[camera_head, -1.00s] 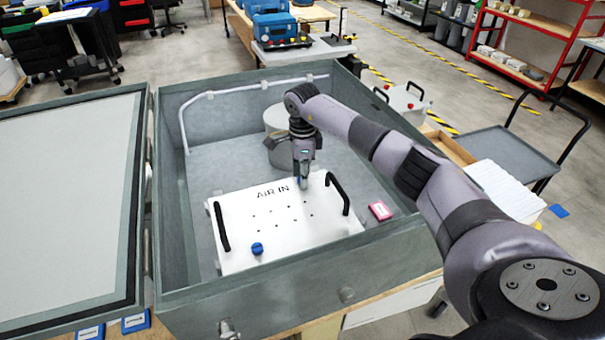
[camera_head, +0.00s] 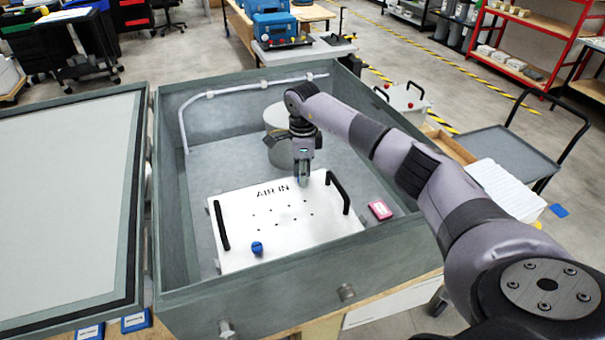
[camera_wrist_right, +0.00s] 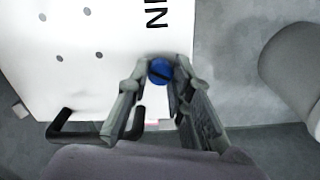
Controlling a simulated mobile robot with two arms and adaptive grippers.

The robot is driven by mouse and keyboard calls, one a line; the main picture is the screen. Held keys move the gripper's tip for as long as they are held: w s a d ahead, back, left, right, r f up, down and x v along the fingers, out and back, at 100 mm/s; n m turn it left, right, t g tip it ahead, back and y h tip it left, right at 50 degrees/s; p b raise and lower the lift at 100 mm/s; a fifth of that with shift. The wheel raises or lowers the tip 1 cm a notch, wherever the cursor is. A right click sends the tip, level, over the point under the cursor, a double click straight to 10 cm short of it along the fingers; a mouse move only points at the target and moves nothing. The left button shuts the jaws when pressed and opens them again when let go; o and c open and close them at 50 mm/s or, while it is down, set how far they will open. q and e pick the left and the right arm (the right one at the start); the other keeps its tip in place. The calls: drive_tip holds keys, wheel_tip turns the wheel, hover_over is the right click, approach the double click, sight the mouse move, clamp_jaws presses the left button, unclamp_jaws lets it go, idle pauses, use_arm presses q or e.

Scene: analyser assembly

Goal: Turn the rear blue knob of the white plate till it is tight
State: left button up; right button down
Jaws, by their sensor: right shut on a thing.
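The white plate (camera_head: 270,237) lies in the grey open box, marked AIR IN, with several small holes and two black handles. Its front blue knob (camera_head: 257,248) stands near the front edge. My right gripper (camera_head: 304,183) points down at the plate's rear edge, right of the lettering. In the right wrist view the rear blue knob (camera_wrist_right: 160,71), with a dark slot across its top, sits between the fingertips of my right gripper (camera_wrist_right: 158,80), which is shut on it. In the head view the gripper hides this knob. My left gripper is not in view.
The box walls (camera_head: 168,215) surround the plate. A grey cylinder (camera_head: 279,151) stands behind it, and a pink item (camera_head: 380,209) lies to its right. The open lid (camera_head: 65,200) lies at the left. A black handle (camera_head: 338,192) is close beside my right gripper.

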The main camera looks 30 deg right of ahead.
drive_tip(key=m+b, duration=0.1)
drive_tip(key=m, duration=0.4)
drive_tip(key=shift+m, duration=0.4)
drive_tip(key=m+b, duration=0.1)
drive_tip(key=m, duration=0.5)
drive_tip(key=shift+m, duration=0.3)
drive_tip(key=c, duration=1.4)
unclamp_jaws()
